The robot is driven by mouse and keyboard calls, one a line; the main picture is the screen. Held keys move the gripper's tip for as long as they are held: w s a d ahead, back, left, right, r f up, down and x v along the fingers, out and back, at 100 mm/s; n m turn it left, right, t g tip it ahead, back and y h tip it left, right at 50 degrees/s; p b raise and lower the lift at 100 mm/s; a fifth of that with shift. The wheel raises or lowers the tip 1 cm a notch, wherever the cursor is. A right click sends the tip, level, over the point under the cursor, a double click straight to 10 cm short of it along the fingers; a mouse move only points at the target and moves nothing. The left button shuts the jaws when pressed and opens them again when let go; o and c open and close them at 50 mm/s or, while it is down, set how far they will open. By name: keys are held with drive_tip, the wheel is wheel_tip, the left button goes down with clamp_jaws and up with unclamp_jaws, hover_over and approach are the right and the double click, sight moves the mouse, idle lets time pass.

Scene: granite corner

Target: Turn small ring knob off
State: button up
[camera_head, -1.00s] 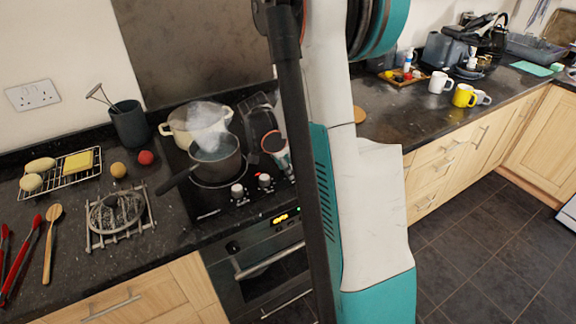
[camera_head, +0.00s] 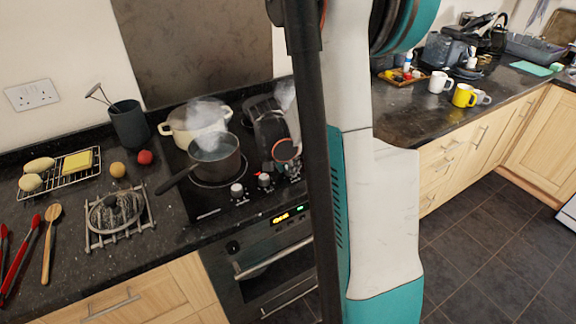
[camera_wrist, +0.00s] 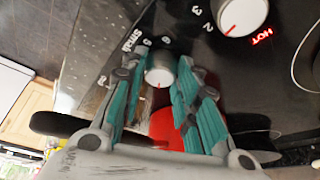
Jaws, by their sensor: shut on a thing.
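The small ring knob (camera_wrist: 160,71) is a silver-grey round knob with a red mark on the dark hob; the printed word "Small" and numbers sit beside it in the wrist view. My gripper (camera_wrist: 158,78) has its teal-padded fingers on either side of the knob, shut on it. In the head view my gripper (camera_head: 291,168) is at the right end of the hob's knob row, and its hold on the knob is hidden there by the wrist.
Another knob (camera_wrist: 243,14) beside a red "HOT" label is close by. On the hob (camera_head: 207,213), a steaming dark saucepan (camera_head: 215,160) and a cream pot (camera_head: 183,128) stand left of my arm. The oven (camera_head: 265,255) is below.

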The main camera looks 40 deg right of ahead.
drive_tip(key=n+t, duration=0.1)
drive_tip(key=n, duration=0.1)
drive_tip(key=n+y, duration=0.1)
drive_tip(key=n, duration=0.2)
drive_tip(key=shift+s+t, duration=0.15)
drive_tip(key=shift+t, duration=0.25)
drive_tip(key=shift+n, duration=0.3)
drive_tip(key=o, duration=1)
drive_tip(key=shift+o, duration=0.2)
